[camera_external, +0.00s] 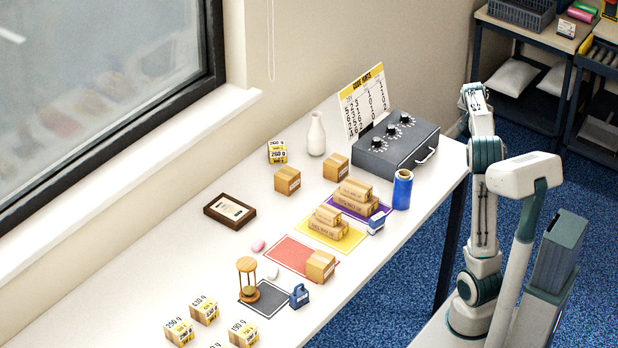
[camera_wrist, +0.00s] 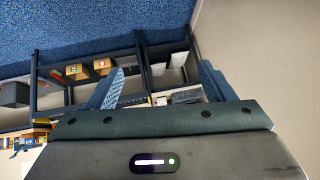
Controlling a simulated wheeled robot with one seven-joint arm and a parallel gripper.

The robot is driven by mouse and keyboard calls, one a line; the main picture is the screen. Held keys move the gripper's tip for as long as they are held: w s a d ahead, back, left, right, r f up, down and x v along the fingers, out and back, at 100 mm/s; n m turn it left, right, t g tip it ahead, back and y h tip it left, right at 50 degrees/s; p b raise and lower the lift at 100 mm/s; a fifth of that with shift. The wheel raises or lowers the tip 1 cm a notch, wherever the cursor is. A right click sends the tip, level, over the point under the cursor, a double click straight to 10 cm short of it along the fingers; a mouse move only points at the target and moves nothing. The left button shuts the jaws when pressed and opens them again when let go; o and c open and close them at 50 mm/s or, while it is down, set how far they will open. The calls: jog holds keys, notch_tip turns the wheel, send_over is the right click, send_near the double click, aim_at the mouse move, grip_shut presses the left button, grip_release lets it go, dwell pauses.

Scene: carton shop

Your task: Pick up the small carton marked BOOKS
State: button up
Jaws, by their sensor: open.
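Three small plain brown cartons stand on the white table in the external view: one left of centre at the back (camera_external: 288,181), one right of it (camera_external: 336,167), and one (camera_external: 321,266) at the right end of the red mat. Each has a small label, too small to read, so I cannot tell which is marked BOOKS. My gripper shows in the wrist view (camera_wrist: 160,84) with its two blue fingers wide apart and nothing between them. My arm is folded up beside the table's right end, away from the cartons. No table carton shows clearly in the wrist view.
Long cartons are stacked on the yellow mat (camera_external: 301,226) and purple mat (camera_external: 331,201). A grey dial box (camera_external: 398,145), blue roll (camera_external: 402,190), white vase (camera_external: 316,135), framed picture (camera_external: 230,211) and hourglass (camera_external: 248,278) stand around. Several weight-marked cartons (camera_external: 204,310) are at front left.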

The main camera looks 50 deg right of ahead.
jog(key=w+a+r+y+p, duration=0.25)
jog(key=w+a+p, duration=0.55)
jog(key=w, duration=0.6)
jog(key=g+y+p, duration=0.2)
jog(key=y+p, duration=0.3)
jog(key=p, duration=0.2)
send_over(336, 160)
jog(key=f, duration=0.2)
jog(key=shift+y, duration=0.25)
jog(key=f, duration=0.7)
jog(key=shift+s+d+f+p, duration=0.1)
jog(key=shift+s+f+p, duration=0.1)
jog(key=shift+f+p, duration=0.1)
jog(key=shift+w+f+p, duration=0.2)
jog(key=shift+f+p, duration=0.45)
jog(key=shift+f, duration=2.4)
jog(key=shift+c, duration=0.2)
jog(key=c, duration=1)
